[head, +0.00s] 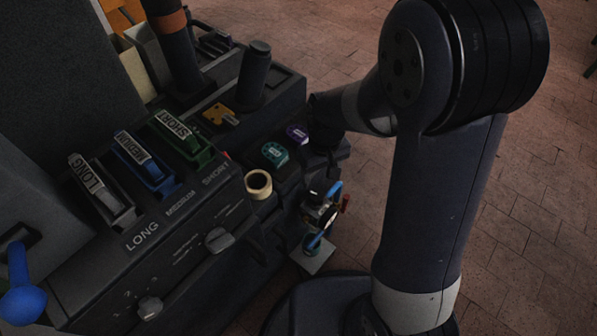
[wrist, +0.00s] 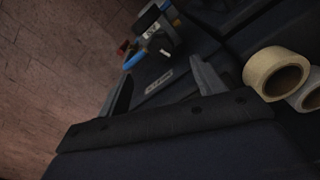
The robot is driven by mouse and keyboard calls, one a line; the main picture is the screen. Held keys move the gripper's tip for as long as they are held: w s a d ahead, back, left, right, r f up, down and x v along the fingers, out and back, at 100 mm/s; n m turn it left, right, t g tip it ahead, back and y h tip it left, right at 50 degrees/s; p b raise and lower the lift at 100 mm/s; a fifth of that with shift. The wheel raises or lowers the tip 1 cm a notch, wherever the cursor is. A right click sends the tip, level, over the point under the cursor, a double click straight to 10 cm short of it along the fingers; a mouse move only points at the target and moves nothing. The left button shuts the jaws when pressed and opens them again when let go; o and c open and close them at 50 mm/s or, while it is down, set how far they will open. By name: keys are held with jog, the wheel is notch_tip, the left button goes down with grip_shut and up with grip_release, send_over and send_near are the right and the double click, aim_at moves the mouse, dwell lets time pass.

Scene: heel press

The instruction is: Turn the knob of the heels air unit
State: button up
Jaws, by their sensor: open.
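The heels air unit (head: 318,214) is a small dark assembly with blue parts and a red part on the right side of the machine. It also shows at the top of the wrist view (wrist: 152,38), beyond my fingertips, with a pale label on its face. I cannot tell for certain which part is its knob. My gripper (wrist: 163,80) is open, with its two fingers spread and nothing visible between them. It is apart from the air unit. In the head view my gripper is dark and hard to make out beside the machine, above the unit.
Tape rolls (wrist: 275,72) lie at the right of the wrist view; one cream roll (head: 258,184) sits on the machine ledge. Teal (head: 274,154) and purple (head: 297,133) items lie nearby. Labelled levers (head: 145,160) stand at left. Brick floor (head: 540,190) at right is open.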

aim_at(317, 194)
jog(key=f+b, duration=0.1)
jog(key=f, duration=0.2)
jog(key=f+b, duration=0.1)
jog(key=f, duration=0.3)
jog(key=f+b, duration=0.1)
jog(key=f, duration=0.2)
jog(key=shift+w+a+f, duration=0.25)
jog(key=shift+w, duration=0.1)
jog(key=c, duration=1)
jog(key=shift+o, duration=0.2)
jog(key=shift+m, duration=3.1)
